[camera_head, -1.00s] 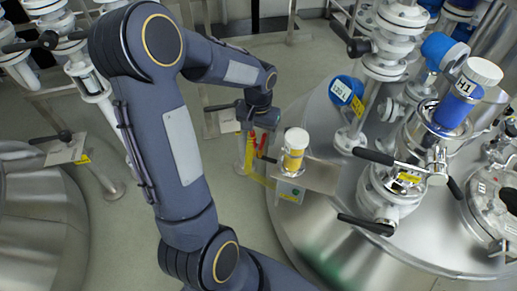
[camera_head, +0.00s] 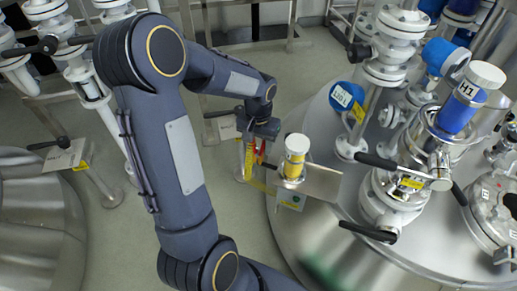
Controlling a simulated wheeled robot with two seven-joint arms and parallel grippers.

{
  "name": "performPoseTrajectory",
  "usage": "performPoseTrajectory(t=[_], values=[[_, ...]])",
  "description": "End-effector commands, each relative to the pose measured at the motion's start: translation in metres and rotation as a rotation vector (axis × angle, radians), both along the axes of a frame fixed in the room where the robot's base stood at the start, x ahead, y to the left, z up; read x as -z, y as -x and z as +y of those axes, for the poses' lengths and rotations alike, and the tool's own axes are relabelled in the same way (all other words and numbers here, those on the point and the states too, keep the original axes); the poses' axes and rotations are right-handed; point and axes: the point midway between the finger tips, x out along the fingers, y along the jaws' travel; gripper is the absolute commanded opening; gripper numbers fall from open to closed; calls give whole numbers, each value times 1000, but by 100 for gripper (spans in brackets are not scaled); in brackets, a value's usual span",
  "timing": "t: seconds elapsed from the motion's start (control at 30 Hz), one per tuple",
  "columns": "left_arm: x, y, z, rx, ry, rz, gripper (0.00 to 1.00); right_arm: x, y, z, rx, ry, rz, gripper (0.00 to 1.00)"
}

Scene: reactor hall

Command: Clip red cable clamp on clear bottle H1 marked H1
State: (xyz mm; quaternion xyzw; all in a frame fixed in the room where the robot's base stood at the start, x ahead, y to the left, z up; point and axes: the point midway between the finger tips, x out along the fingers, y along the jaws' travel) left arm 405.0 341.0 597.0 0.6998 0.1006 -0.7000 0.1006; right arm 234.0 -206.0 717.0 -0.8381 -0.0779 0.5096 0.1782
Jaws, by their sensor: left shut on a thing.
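The clear bottle H1 (camera_head: 458,112) stands at the upper right, tilted in the picture. It has a white cap, blue contents and a label reading H1. My left gripper (camera_head: 257,146) is by the left end of a small metal shelf, well left of bottle H1. It is shut on a small red piece, which looks like the red cable clamp (camera_head: 260,154). The fingertips are small and partly hidden, so the exact grip is unclear. No clamp shows on bottle H1. My right gripper is not in view.
A white-capped bottle with yellow contents (camera_head: 296,160) stands on the small metal shelf (camera_head: 322,183). A blue-capped vessel (camera_head: 346,97), valves with black handles (camera_head: 368,232) and white flanged pipes lie between my left gripper and bottle H1. Large steel vessel tops fill the right.

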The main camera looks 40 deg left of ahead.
Motion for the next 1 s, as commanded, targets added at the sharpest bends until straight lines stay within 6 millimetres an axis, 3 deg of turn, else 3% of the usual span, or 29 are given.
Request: performPoseTrajectory(t=[0.27,1.0], values=[[-6,0,0,0,0,-1,32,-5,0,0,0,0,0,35],[-46,0,0,0,0,-1,32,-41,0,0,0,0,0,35]])
